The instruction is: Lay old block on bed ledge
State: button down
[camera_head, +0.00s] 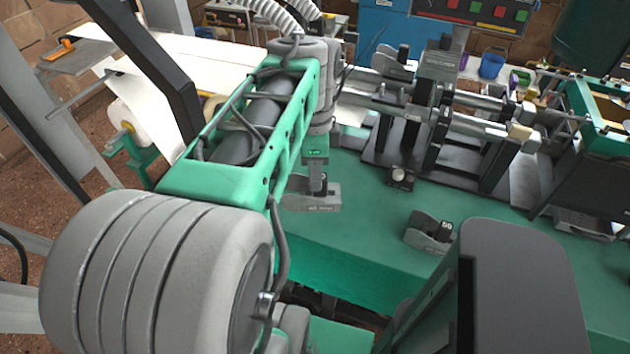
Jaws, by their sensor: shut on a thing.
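My gripper (319,184) points down near the middle of the picture, below my green and grey arm. It is shut on a grey block (308,200) with small dark markings, which I take to be the old block. The fingertips are small and partly hidden. The held block shows in front of the green machine bed (345,240), near its left end; I cannot tell whether it touches the bed. A similar grey block with a dark numbered face (428,232) sits on the bed to the right. No separate ledge can be made out clearly.
A machine assembly with metal rods (430,120) stands along the back of the bed. A paper roll (135,115) is at left. The bed between the two blocks is mostly clear.

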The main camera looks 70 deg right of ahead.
jog(key=w+d+f, duration=0.2)
jog(key=d+f, duration=0.6)
jog(key=f, duration=0.2)
jog(key=shift+f+p, duration=0.15)
jog(key=shift+p, duration=0.15)
jog(key=shift+f, duration=0.25)
jog(key=c, duration=1.2)
grip_release()
jog(key=shift+a, duration=0.1)
jog(key=shift+o, duration=0.2)
notch_tip(320, 180, up, 12)
jog(key=shift+r, duration=0.25)
jog(key=shift+w, duration=0.1)
